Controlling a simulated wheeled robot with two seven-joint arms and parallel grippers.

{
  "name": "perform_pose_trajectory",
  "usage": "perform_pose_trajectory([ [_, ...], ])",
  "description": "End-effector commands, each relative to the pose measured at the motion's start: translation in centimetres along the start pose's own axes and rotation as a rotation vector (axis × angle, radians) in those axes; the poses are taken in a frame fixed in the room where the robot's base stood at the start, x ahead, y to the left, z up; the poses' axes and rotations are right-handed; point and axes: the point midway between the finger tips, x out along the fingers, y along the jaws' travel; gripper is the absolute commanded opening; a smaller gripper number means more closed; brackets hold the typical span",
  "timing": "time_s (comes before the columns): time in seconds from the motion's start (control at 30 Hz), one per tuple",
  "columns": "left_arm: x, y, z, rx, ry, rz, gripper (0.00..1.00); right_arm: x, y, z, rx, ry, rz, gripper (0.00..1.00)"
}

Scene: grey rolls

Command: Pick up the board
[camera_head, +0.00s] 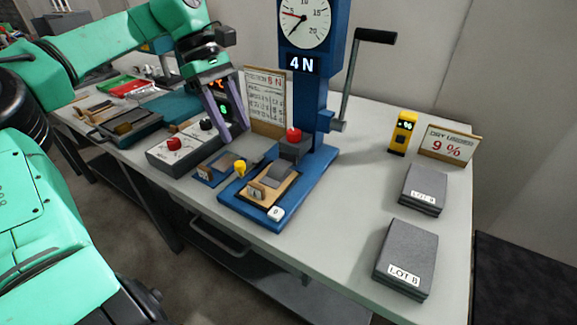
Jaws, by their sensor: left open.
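No single thing is clearly marked as the board. A small dark blue board (209,175) with a tan patch and a white label lies flat on the table, left of the press. A tan wooden plate (285,194) with a small label lies on the blue press base (309,196), partly under a grey block (279,177). My left gripper (228,132) comes down from the upper left, open, with two purple-grey fingers. It appears above and behind the small board, beside the grey control box (173,153); nothing shows held in it. My right gripper is not in view.
The blue press (314,104) has a dial, a "4 N" display and a lever (356,75). A yellow meter (402,131), a "9 %" sign (450,145) and grey stacks (424,188), one labelled LOT B (406,252), stand right. Table (345,215) between is clear.

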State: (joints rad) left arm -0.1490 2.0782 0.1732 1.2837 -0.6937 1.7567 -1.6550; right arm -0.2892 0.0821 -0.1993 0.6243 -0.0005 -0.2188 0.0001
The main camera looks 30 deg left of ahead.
Motion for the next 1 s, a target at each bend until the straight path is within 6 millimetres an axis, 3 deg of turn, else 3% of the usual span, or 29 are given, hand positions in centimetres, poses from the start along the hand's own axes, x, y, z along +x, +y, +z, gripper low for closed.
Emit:
perform_pose_trajectory([
  [0.13,2.2,-0.1,-0.1,0.003,-0.003,-0.002,0.53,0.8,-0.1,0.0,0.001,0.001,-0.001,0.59],
  [0.27,5.7,-0.1,-0.1,0.003,-0.004,-0.003,0.53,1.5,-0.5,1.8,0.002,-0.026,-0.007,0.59],
  [0.4,8.6,-0.1,0.0,0.001,-0.002,-0.002,0.53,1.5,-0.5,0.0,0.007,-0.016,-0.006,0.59],
  [0.57,10.6,-0.2,-0.1,0.001,-0.002,-0.001,0.53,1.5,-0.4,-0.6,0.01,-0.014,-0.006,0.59],
  [0.7,13.4,-0.4,-0.1,0.001,-0.002,-0.003,0.53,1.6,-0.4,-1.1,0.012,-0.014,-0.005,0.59],
  [0.8,14.4,-0.4,-0.1,0.001,-0.002,0.0,0.53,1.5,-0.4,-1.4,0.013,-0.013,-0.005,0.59],
  [1.0,14.5,-0.3,-0.1,0.0,-0.002,0.002,0.53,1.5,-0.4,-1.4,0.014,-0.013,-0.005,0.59],
])
